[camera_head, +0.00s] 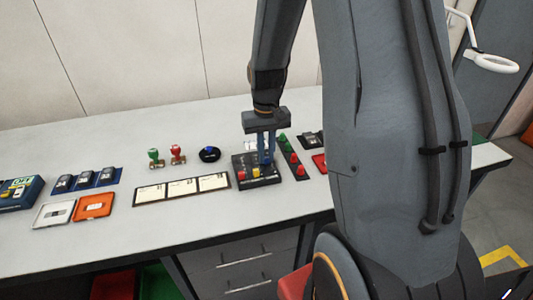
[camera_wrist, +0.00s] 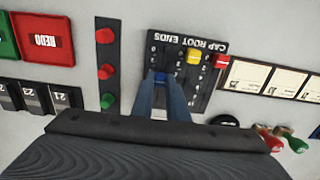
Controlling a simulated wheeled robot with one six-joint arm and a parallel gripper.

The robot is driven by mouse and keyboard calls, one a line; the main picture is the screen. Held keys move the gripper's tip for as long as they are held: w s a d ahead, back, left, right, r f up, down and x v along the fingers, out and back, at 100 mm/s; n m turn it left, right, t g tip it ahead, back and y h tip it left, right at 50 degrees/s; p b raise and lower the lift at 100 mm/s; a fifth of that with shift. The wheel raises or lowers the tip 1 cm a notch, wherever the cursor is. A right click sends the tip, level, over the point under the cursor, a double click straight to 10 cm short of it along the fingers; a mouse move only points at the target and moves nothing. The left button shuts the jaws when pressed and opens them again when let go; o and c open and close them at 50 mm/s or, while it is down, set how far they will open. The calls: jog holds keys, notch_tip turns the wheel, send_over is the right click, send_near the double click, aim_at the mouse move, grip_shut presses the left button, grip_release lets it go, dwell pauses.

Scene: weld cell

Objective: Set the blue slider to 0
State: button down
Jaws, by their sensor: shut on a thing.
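A dark slider panel (camera_head: 262,183) with white lettering lies on the bench under my gripper (camera_head: 266,159). It fills the upper middle of the wrist view (camera_wrist: 180,50), marked CAP, ROOT and ENDS along one edge. The blue slider (camera_wrist: 160,76) sits in the ENDS column, farther from the lettered edge than the other knobs. My gripper (camera_wrist: 160,82) points down and is shut on the blue slider. The yellow slider (camera_wrist: 194,57) and red slider (camera_wrist: 221,61) stand nearer the lettering. The scale digits are too small to read surely. In the head view my fingers mostly hide the blue slider.
A strip with red and green buttons (camera_wrist: 106,71) lies close beside the panel. Framed cards (camera_head: 183,189) lie on its other side. A black round base with a blue top (camera_head: 209,154) and green and red stamps (camera_head: 176,153) stand behind the cards.

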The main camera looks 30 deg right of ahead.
aim_at(271, 174)
jog(key=shift+s+a+p, duration=0.25)
jog(key=shift+s+p, duration=0.15)
jog(key=shift+s, duration=0.8)
jog(key=shift+s+a+p, duration=0.25)
jog(key=shift+s+p, duration=0.1)
jog(key=shift+s, duration=0.8)
jog(key=c, duration=1.7)
grip_release()
jog(key=shift+s, duration=0.1)
notch_tip(271, 174, up, 8)
jog(key=shift+f+b, duration=0.1)
jog(key=shift+b, duration=0.6)
